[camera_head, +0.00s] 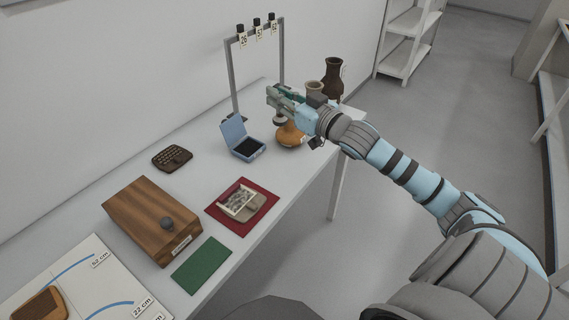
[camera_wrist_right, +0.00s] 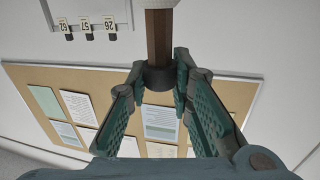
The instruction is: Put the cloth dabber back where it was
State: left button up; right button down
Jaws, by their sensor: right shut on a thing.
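My right gripper (camera_head: 277,96) is over the far part of the table and is shut on the cloth dabber. In the right wrist view, its two green-padded fingers (camera_wrist_right: 158,84) close on the dark collar at one end of the dabber's brown wooden handle (camera_wrist_right: 158,36). A pale end of the dabber shows at the top edge of that view. In the head view the dabber (camera_head: 280,119) hangs below the fingers, beside or in front of a round orange-brown pot (camera_head: 290,136). Whether they touch is unclear. My left gripper is not in view.
A metal frame (camera_head: 232,80) with tagged hanging items stands behind. Nearer are an open blue box (camera_head: 248,148), a red mat (camera_head: 268,192), a wooden box (camera_head: 150,215) and a green mat (camera_head: 201,264).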

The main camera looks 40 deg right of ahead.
jog(key=d+f+b, duration=0.1)
jog(key=f+b, duration=0.2)
jog(key=f, duration=0.3)
jog(key=w+d+f+h+b, duration=0.1)
jog(key=f+b, duration=0.3)
jog(key=f, duration=0.3)
jog(key=w+d+f+m+h+b, duration=0.1)
jog(key=f+b, duration=0.2)
jog(key=f, duration=0.4)
jog(key=shift+f, duration=0.1)
jog(key=shift+r, duration=0.2)
jog(key=shift+f, duration=0.25)
jog(key=c, duration=1.4)
grip_release()
